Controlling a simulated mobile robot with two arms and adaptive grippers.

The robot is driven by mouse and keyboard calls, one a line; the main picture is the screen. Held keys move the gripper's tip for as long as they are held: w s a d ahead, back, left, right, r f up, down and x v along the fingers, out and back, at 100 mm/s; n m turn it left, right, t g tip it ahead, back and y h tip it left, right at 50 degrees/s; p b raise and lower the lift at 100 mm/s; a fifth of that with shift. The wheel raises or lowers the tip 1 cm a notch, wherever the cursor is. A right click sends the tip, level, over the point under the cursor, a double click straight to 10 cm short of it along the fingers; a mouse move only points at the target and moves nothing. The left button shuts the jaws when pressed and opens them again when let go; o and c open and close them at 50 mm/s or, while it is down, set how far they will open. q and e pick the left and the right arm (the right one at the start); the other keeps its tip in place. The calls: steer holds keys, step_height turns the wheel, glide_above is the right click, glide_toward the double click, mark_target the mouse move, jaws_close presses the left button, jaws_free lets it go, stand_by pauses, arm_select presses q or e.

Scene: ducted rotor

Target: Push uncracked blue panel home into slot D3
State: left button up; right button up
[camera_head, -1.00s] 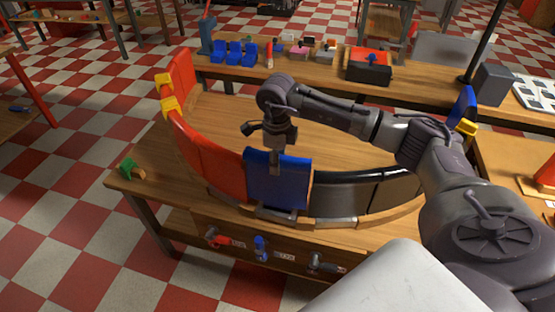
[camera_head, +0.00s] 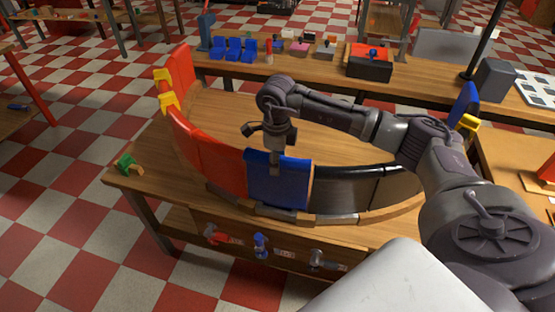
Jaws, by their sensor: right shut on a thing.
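The blue panel (camera_head: 262,180) stands upright in the curved ring on the wooden table, between red panels (camera_head: 222,167) on its left and black panels (camera_head: 345,188) on its right. No crack shows on the face I see. My right gripper (camera_head: 276,164) reaches over the ring from the right and is shut on the panel's upper edge. The panel's lower edge is at the ring's wooden rim (camera_head: 290,214); I cannot read a slot label or tell how deep it sits. My left gripper is not in view.
Yellow clamps (camera_head: 167,90) hold the ring's far left end. Another blue panel (camera_head: 463,103) stands at the far right. A green clamp (camera_head: 127,163) lies at the table's left corner. Tools hang on the table's front. A bench behind carries blue parts (camera_head: 234,48) and a black-and-red box (camera_head: 369,62).

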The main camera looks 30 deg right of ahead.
steer(key=shift+f+b, duration=0.7)
steer(key=shift+f, duration=0.25)
steer(key=o, duration=1.3)
steer(key=shift+r, duration=0.15)
steer(key=r, duration=1.2)
steer(key=shift+s+a, duration=0.15)
steer(key=shift+a, duration=0.05)
